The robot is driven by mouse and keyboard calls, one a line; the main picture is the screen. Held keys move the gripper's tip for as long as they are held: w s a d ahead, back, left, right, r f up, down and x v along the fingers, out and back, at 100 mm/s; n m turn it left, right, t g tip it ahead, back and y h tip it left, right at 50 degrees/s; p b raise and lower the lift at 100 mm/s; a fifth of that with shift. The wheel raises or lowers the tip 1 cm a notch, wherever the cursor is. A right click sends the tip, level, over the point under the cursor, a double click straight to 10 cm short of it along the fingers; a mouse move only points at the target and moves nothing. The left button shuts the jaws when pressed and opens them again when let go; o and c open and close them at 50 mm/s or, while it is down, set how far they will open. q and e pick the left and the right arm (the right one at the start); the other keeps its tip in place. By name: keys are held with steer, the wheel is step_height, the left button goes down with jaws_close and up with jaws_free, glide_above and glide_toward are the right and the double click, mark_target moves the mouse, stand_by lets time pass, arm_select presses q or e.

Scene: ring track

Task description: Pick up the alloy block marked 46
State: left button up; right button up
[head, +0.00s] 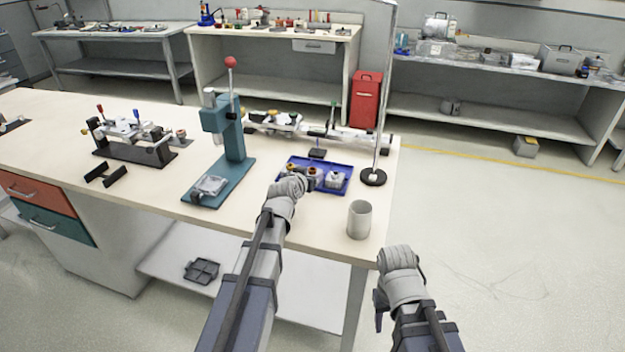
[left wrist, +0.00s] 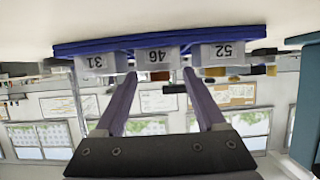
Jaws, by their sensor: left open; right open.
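The alloy block marked 46 (left wrist: 158,59) sits on the blue tray (left wrist: 75,47), between the block marked 31 (left wrist: 97,63) and the block marked 52 (left wrist: 221,53). The left wrist view shows the tray upside down. My left gripper (left wrist: 160,76) is open, its two fingers pointing at block 46, one toward each side of it, with nothing held. In the head view my left gripper (head: 305,180) is at the front of the blue tray (head: 349,174) and hides part of it. Block numbers are unreadable there. My right gripper (head: 383,300) is open and low, off the bench's front right corner.
A grey cup (head: 359,220) stands near the bench's front right corner. A pole on a round black base (head: 373,177) rises right of the tray. A teal press (head: 232,150) stands to the left. Open floor lies right of the bench.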

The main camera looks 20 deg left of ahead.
mark_target(311, 173)
arm_select(q)
steer(key=b+x, duration=0.1)
steer(key=x, duration=0.2)
steer(key=shift+w+f, duration=0.2)
steer(key=shift+w, duration=0.05)
steer(key=shift+s, duration=0.1)
steer(key=shift+c, duration=0.5)
jaws_close()
